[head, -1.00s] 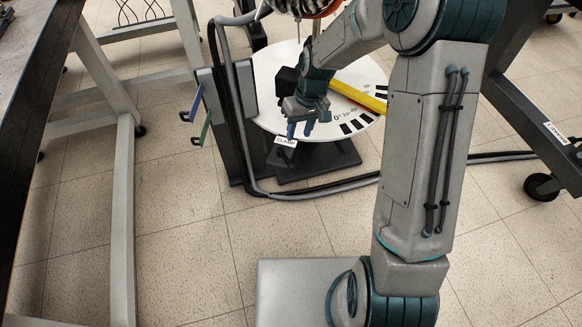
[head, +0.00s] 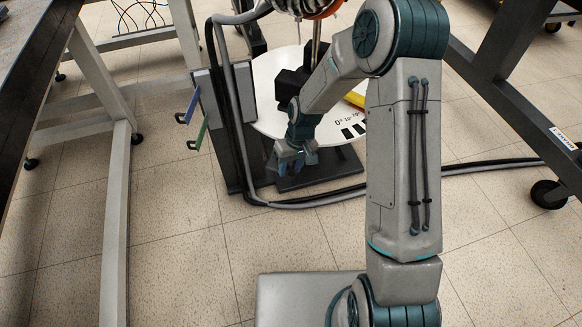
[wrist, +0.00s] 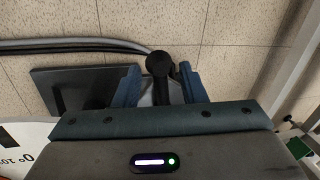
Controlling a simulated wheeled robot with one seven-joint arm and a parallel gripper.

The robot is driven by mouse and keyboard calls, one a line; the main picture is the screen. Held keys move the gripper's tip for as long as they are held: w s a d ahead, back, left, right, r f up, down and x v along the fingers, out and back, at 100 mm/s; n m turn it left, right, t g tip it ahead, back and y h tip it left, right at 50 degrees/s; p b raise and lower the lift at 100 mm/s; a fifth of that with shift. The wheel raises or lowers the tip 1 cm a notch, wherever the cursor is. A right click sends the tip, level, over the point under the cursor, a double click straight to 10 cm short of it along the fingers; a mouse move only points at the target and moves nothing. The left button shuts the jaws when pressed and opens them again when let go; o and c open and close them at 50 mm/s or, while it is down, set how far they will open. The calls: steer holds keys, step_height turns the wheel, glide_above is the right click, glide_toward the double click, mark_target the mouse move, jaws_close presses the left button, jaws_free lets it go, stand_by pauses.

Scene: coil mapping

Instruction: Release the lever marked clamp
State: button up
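A black round knob on a short dark stem (wrist: 159,64) shows in the wrist view between the two blue fingers of my gripper (wrist: 158,75). It looks like the end of the clamp lever. There is a gap on the left of the stem, and the right finger is closer, so the fingers look apart rather than closed on it. In the head view my gripper (head: 291,160) is low in front of the round white dial table (head: 268,85). The lever and its CLAMP label are hidden behind it there.
Blue (head: 188,107) and green (head: 198,135) handles stick out from an upright panel at the left. A black base plate (head: 318,168) lies under the dial. Table legs stand at both sides.

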jaws_close()
